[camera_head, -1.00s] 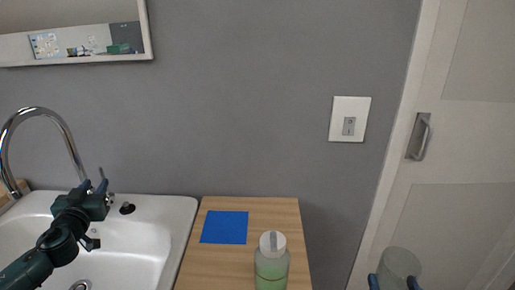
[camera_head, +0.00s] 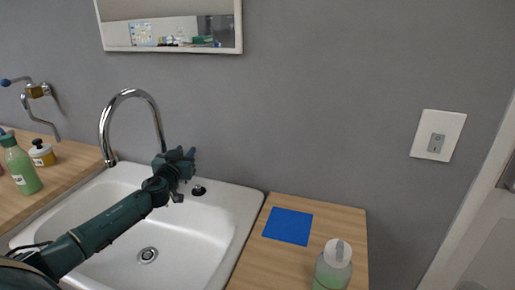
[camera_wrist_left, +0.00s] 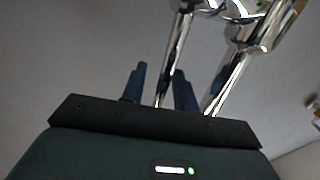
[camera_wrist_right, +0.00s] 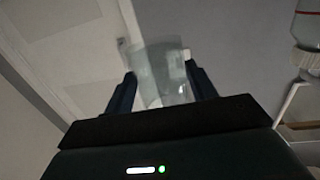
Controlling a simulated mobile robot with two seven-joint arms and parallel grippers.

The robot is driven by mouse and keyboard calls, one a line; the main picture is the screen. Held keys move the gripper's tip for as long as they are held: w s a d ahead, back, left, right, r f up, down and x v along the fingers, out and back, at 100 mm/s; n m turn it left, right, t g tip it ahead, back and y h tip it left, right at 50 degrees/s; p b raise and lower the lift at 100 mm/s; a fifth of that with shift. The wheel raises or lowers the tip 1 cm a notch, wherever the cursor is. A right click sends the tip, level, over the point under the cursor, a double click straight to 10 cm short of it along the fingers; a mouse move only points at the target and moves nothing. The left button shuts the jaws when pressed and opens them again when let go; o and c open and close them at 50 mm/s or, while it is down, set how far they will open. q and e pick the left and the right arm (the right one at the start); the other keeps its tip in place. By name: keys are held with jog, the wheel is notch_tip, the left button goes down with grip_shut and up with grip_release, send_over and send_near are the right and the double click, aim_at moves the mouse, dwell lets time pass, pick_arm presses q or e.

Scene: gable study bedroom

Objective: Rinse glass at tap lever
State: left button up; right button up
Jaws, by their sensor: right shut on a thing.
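The chrome tap (camera_head: 133,93) arches over the white sink (camera_head: 215,215) in the head view. My left gripper (camera_head: 188,155) is at the tap's base, behind the basin. In the left wrist view its fingers (camera_wrist_left: 159,74) stand apart, with a thin chrome rod (camera_wrist_left: 173,55), seemingly the tap lever, showing between them. I cannot tell if they touch it. In the head view the lever is hidden by the gripper. My right gripper (camera_wrist_right: 160,76) is shut on the clear glass (camera_wrist_right: 161,88) in the right wrist view. The glass is away from the sink.
A soap bottle (camera_head: 333,268) and a blue cloth (camera_head: 288,226) are on the wooden counter (camera_head: 262,262) right of the sink. A green bottle (camera_head: 20,165) and a small jar (camera_head: 41,154) stand at the left. A mirror (camera_head: 170,49) hangs above.

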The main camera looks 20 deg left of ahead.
pick_arm(q)
grip_shut()
dwell(0.3)
jog(key=shift+f, duration=0.1)
pick_arm(e)
jog(key=shift+f, duration=0.15)
pick_arm(q)
jog(key=s+t+b, duration=0.1)
jog(key=b, duration=0.5)
jog(key=shift+d+f, duration=0.1)
jog(key=shift+s+r+b, duration=0.1)
jog(key=shift+r+b, duration=0.15)
jog(key=shift+b, duration=0.15)
pick_arm(e)
notch_tip(320, 180, down, 6)
jog(key=shift+f, duration=0.15)
